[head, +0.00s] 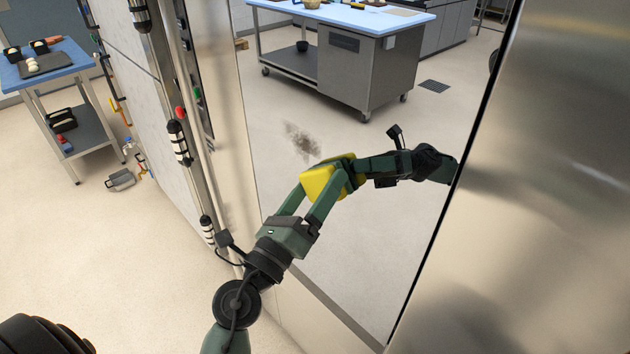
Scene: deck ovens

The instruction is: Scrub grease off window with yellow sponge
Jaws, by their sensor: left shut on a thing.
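The window (330,262) is a tall glossy pane that mirrors the room. The green and black arm right of the sponge looks like my own reflection. My right gripper is not in view.
A brushed steel panel (540,200) fills the right side. A vertical handle bar and striped black and white fittings (178,142) run left of the window. A blue-topped cart (45,68) stands at far left, with open floor before it. A blue-topped steel table shows in the reflection.

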